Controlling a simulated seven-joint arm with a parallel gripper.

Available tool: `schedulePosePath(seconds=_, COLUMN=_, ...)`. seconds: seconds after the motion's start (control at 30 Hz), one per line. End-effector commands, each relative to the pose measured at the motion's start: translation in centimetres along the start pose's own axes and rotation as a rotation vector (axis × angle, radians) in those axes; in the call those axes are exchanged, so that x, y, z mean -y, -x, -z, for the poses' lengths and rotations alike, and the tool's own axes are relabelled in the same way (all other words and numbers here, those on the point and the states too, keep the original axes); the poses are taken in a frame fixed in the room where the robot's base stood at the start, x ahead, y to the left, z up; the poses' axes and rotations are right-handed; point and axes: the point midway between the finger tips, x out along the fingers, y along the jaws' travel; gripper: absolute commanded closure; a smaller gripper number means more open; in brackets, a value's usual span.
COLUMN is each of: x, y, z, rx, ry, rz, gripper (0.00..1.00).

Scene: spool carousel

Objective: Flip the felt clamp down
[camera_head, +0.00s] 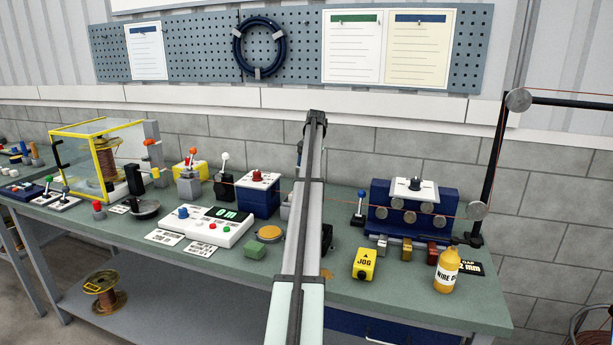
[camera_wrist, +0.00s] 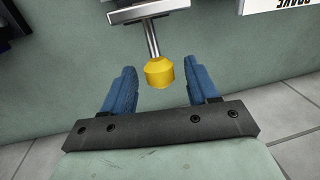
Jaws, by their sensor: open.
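In the wrist view, my gripper (camera_wrist: 160,67) is open, with one blue finger on each side of a yellow knob (camera_wrist: 159,73). The knob sits at the end of a short metal rod, which comes from a grey block (camera_wrist: 150,9) at the top edge. I see a gap between the knob and each finger. No label shows on this lever, so I cannot tell for sure that it is the felt clamp. In the head view, my arm hides the gripper and the knob.
A white label (camera_wrist: 276,5) is partly visible at the wrist view's top right. In the head view, the green bench (camera_head: 395,293) also holds a control box (camera_head: 208,226), a blue roller unit (camera_head: 380,195), a yellow JOG box (camera_head: 365,263) and a wire oil bottle (camera_head: 446,270).

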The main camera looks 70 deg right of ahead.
Motion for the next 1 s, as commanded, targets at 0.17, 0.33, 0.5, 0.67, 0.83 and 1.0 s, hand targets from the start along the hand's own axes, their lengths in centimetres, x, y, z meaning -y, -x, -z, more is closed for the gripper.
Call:
schedulePosePath(seconds=0.17, x=0.0, y=-2.4, z=-0.1, rx=0.002, ry=0.0, rz=-0.001, gripper=0.41)
schedulePosePath(seconds=0.33, x=0.0, y=-3.4, z=0.0, rx=0.0, ry=0.0, rz=0.0, gripper=0.41)
schedulePosePath(seconds=0.5, x=0.0, y=-3.7, z=0.0, rx=-0.001, ry=0.0, rz=0.0, gripper=0.41)
schedulePosePath(seconds=0.67, x=0.0, y=-3.7, z=0.0, rx=0.0, ry=0.0, rz=0.0, gripper=0.41)
schedulePosePath(seconds=0.83, x=0.0, y=-3.7, z=0.0, rx=0.0, ry=0.0, rz=0.0, gripper=0.54)
schedulePosePath(seconds=1.0, x=0.0, y=-3.6, z=0.0, rx=0.0, ry=0.0, rz=0.0, gripper=0.71)
